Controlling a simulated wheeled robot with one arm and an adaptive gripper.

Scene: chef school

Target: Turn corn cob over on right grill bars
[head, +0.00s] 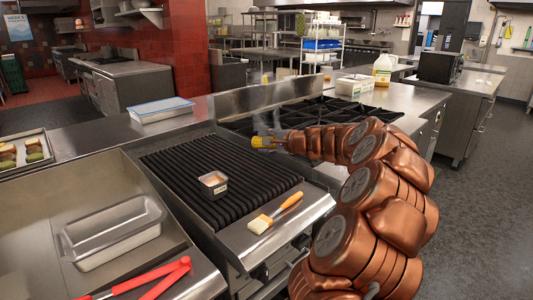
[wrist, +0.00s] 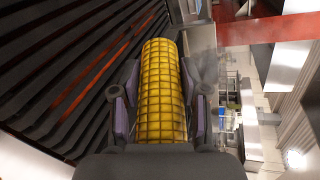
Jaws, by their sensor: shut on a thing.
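A yellow corn cob (wrist: 164,90) fills the middle of the wrist view, lengthwise between the two fingers. My gripper (wrist: 160,98) is shut on it, with one finger pad touching each side. In the head view the corn cob (head: 257,142) shows small at the end of my copper arm, partly hidden by my gripper (head: 268,143). It appears held above the far right part of the grill bars (head: 190,175). The dark grill bars (wrist: 60,70) run along the left of the wrist view, with an orange glow between some of them. The exact gap between cob and bars cannot be told.
A small metal cup (head: 213,184) stands on the grill bars. A brush (head: 275,213) with an orange handle lies on the front ledge. A loaf pan (head: 115,233) and red tongs (head: 150,281) are at the left. A lidded tray (head: 161,110) sits behind the grill.

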